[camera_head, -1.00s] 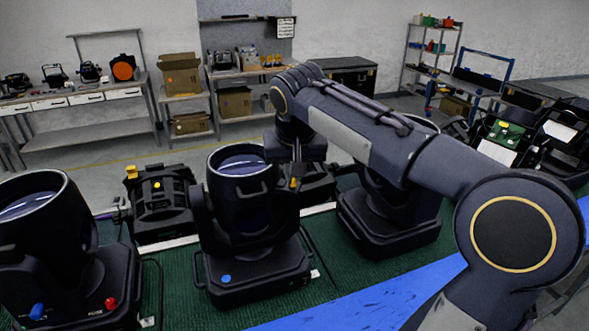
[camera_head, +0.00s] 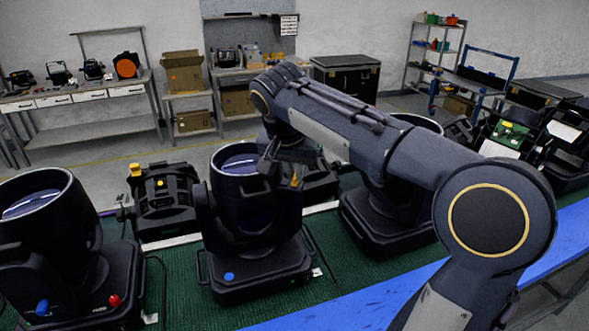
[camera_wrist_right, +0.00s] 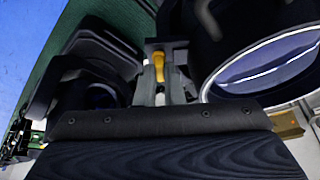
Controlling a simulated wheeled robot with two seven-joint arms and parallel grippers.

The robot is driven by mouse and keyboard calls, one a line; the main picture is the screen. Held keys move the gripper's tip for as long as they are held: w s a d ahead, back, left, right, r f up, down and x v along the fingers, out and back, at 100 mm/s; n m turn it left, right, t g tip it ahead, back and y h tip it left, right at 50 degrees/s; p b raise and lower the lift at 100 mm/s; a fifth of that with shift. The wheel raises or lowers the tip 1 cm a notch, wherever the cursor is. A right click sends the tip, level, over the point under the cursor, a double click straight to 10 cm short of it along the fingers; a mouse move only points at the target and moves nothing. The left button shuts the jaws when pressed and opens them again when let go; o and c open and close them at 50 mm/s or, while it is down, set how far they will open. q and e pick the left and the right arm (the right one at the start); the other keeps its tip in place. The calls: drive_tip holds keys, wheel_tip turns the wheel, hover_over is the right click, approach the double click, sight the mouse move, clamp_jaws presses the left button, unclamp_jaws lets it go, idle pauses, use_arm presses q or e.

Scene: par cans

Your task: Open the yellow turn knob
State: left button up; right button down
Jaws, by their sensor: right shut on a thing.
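The yellow turn knob (camera_wrist_right: 158,66) shows upright between the fingers of my right gripper (camera_wrist_right: 160,88) in the right wrist view. My right gripper is shut on it. In the head view my right gripper (camera_head: 268,164) is a dark shape beside the middle lamp head, partly merged with it. A yellow piece (camera_head: 295,181) shows just to its right there; the contact itself is hidden in that view. My left gripper is not in view.
Large black lamps stand close around: a middle one (camera_head: 250,262), a left one (camera_head: 62,270) and a right one (camera_head: 385,222). A smaller black unit (camera_head: 165,205) with yellow parts stands behind. Blue strip (camera_head: 360,303) runs along the near edge of the green mat.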

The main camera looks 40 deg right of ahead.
drive_tip(key=c, duration=1.5)
unclamp_jaws()
drive_tip(key=shift+c, duration=0.2)
drive_tip(key=v, duration=0.7)
drive_tip(key=shift+r, duration=0.3)
drive_tip(key=shift+a, duration=0.15)
drive_tip(key=s+a+f+n+t+y+b, duration=0.1)
drive_tip(key=s+a+f+n+y+b, duration=0.1)
drive_tip(key=s+a+f, duration=0.4)
drive_tip(key=s+a+f+n+t+y+b, duration=0.1)
drive_tip(key=s+a+f+n+y, duration=0.4)
drive_tip(key=s+f, duration=0.7)
wheel_tip(320, 180, down, 9)
drive_tip(key=shift+s+a+r+n+t+b, duration=0.2)
drive_tip(key=shift+s+a+n+t+b, duration=0.2)
drive_tip(key=shift+a+n+b, duration=0.45)
